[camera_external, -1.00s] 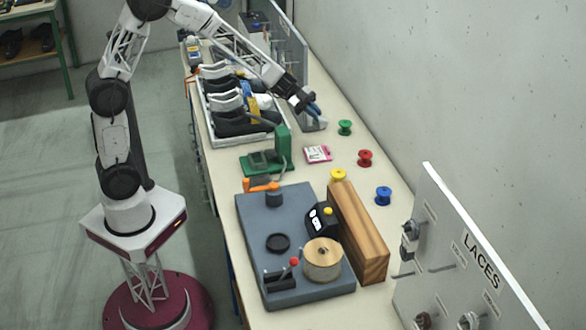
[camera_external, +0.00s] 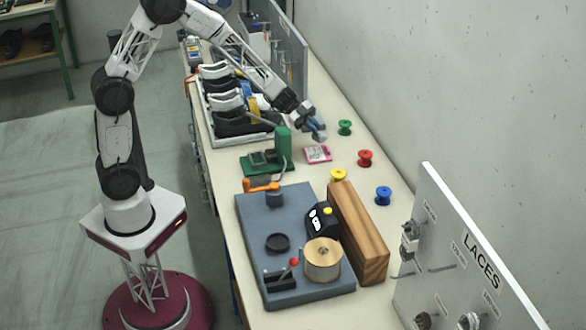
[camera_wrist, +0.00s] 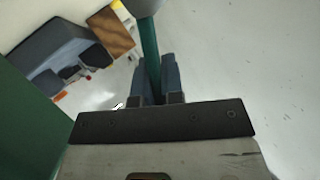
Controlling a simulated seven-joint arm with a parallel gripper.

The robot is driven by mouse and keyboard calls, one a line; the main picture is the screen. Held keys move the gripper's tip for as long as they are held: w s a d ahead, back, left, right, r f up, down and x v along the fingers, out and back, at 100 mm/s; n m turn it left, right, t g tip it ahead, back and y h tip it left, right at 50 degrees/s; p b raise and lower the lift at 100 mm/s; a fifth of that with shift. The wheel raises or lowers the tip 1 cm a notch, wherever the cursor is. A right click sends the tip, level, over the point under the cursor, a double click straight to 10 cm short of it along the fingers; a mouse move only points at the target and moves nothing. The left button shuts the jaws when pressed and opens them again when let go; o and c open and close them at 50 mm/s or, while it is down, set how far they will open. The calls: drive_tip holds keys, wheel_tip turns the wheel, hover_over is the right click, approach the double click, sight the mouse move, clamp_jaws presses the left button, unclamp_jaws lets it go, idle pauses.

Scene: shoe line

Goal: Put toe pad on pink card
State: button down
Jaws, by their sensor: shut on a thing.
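The pink card (camera_external: 318,154), with a pale printed area, lies flat on the bench right of the green press. My gripper (camera_external: 316,131) is above the bench, just behind the card in the external view, and points down. In the external view the fingers largely hide this piece. I cannot tell its full shape or its exact height above the bench.
The green press (camera_external: 283,143) stands close left of my gripper. A green spool (camera_external: 345,127) and a red spool (camera_external: 365,158) stand to the right. A rack of shoe parts (camera_external: 230,115) is left behind. A wooden block (camera_external: 357,232) and a grey base plate (camera_external: 260,225) are nearer the camera.

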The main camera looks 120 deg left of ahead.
drive_tip(key=shift+f, duration=1.9)
drive_tip(key=shift+f, duration=0.3)
drive_tip(key=c, duration=1.2)
unclamp_jaws()
drive_tip(key=shift+c, duration=0.2)
drive_tip(key=v, duration=0.8)
drive_tip(key=shift+w+r, duration=0.2)
drive_tip(key=shift+r, duration=0.1)
drive_tip(key=shift+w+d, duration=0.1)
drive_tip(key=shift+w, duration=0.05)
